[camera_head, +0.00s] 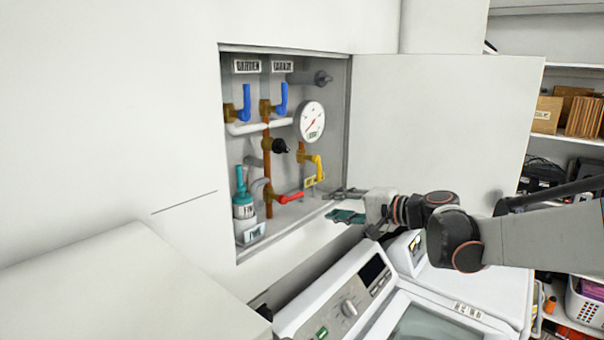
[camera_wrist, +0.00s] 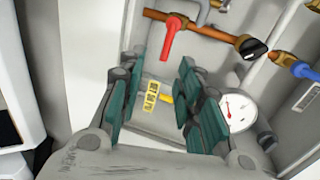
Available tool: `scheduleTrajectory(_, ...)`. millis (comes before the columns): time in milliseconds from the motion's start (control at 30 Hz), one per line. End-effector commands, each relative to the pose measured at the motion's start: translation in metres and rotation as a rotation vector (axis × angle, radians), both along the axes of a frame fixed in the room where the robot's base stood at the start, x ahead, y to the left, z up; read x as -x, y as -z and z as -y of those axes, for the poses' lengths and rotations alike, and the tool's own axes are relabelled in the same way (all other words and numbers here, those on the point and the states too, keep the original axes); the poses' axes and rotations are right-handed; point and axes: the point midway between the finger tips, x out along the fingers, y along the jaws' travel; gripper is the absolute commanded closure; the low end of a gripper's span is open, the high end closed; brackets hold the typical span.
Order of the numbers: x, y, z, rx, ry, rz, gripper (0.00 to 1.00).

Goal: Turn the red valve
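The red valve (camera_head: 290,197) is a lever handle low in the open wall cabinet, on the copper pipe (camera_head: 268,175). In the wrist view the red handle (camera_wrist: 171,38) is at top centre, beyond my fingertips. My gripper (camera_head: 337,204) is at the cabinet's lower right edge, to the right of the red handle and apart from it. In the wrist view my gripper (camera_wrist: 162,58) has its two green-padded fingers spread wide, with nothing held between them. The red handle lines up with the gap between the fingertips.
A yellow handle (camera_head: 318,165) with a yellow tag is above right of the red one. A round gauge (camera_head: 311,121), blue handles (camera_head: 246,102) and a teal-topped bottle (camera_head: 242,205) share the cabinet. The open door (camera_head: 430,120) is at right; a washing machine (camera_head: 350,300) stands below.

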Motion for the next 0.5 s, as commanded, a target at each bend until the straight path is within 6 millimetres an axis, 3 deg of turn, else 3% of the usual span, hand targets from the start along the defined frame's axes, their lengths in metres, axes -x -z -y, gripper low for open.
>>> scheduleTrajectory(233, -0.014, -0.005, -0.009, -0.035, -0.001, 0.0, 0.68)
scheduleTrajectory(500, -0.043, 0.004, -0.046, -0.033, -0.003, 0.0, 0.68)
